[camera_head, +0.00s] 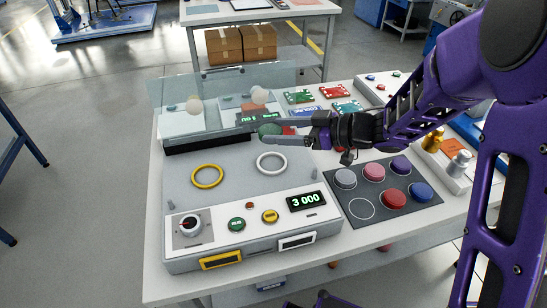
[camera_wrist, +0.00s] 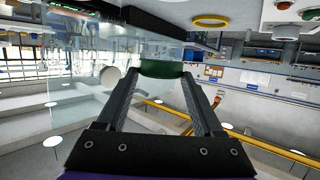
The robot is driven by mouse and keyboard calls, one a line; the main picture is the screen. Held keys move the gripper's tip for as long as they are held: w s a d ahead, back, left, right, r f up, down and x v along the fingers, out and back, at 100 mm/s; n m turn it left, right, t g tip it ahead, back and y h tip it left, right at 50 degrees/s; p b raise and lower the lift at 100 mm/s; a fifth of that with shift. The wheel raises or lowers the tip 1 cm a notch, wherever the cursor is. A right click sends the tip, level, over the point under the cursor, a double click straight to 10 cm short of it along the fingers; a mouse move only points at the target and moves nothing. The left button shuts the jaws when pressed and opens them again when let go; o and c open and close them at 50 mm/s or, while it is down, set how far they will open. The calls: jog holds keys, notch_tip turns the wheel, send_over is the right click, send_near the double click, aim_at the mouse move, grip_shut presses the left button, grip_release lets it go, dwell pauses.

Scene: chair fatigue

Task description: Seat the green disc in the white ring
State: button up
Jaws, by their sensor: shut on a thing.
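The green disc (camera_head: 269,130) is between the two fingers of my gripper (camera_head: 258,131) in the head view, held above the grey top of the test machine. In the wrist view, the green disc (camera_wrist: 163,68) spans the fingertips of my gripper (camera_wrist: 163,78), which is shut on it. The white ring (camera_head: 272,163) lies on the machine's top, empty, nearer the camera than the disc in the head view. The disc is apart from the ring. Part of the disc is hidden by the fingers.
A yellow ring (camera_head: 208,176) lies left of the white ring. A clear panel (camera_head: 190,100) stands tilted behind, with two pale round pieces near it. A dark mat (camera_head: 336,203) at right holds several coloured discs and one empty circle. A control panel (camera_head: 250,222) runs along the front.

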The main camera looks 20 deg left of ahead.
aim_at(280, 167)
notch_tip(280, 167, down, 9)
jog(key=shift+r+b, duration=0.15)
jog(key=shift+b, duration=0.6)
jog(key=shift+r, duration=0.1)
jog(key=o, duration=1.4)
jog(key=p+v, duration=0.1)
jog(key=v, duration=1.1)
